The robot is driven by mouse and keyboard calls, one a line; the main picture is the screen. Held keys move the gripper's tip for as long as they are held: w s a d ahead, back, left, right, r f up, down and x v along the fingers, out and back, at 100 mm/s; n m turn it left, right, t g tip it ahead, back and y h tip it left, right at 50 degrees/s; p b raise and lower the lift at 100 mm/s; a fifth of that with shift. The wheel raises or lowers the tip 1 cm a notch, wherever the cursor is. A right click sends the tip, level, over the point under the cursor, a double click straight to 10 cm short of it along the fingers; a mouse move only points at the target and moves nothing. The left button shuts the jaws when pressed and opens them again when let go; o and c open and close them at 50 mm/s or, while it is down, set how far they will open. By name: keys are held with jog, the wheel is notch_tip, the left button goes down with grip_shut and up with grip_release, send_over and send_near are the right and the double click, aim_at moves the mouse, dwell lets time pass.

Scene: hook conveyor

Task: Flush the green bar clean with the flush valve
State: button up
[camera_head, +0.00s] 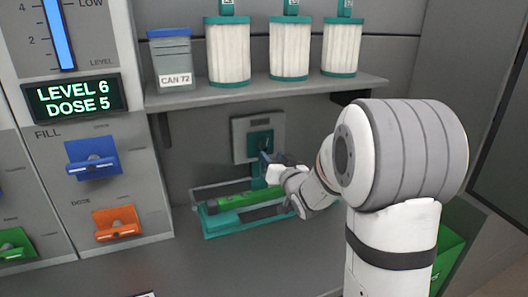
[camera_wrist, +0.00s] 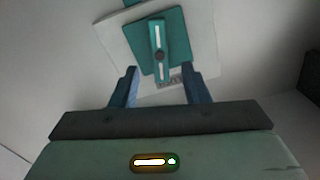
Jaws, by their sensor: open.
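The flush valve, a teal plate with a small handle (camera_head: 260,142) on a pale wall panel, is mounted low on the back wall. In the wrist view the valve handle (camera_wrist: 158,42) is upright, with white marks and a dark pivot. The green bar (camera_head: 238,200) lies in a teal-edged tray (camera_head: 214,230) below the valve; my arm hides its right end. My gripper (camera_head: 266,162) is just in front of the valve's lower part. In the wrist view its blue fingers (camera_wrist: 162,76) are apart, with nothing seen held between them. I cannot tell whether they touch the valve.
A shelf (camera_head: 260,92) above the valve holds a grey can marked CAN 72 (camera_head: 174,65) and several white filter cylinders (camera_head: 228,52). At left, a dispenser display (camera_head: 75,98) reads LEVEL 6, DOSE 5, above blue (camera_head: 92,158) and orange (camera_head: 117,223) controls.

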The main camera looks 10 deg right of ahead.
aim_at(265, 149)
jog(key=w, duration=0.3)
jog(key=w+a, duration=0.1)
jog(key=w, duration=0.3)
jog(key=shift+a, duration=0.2)
jog(key=shift+c, duration=0.2)
grip_shut()
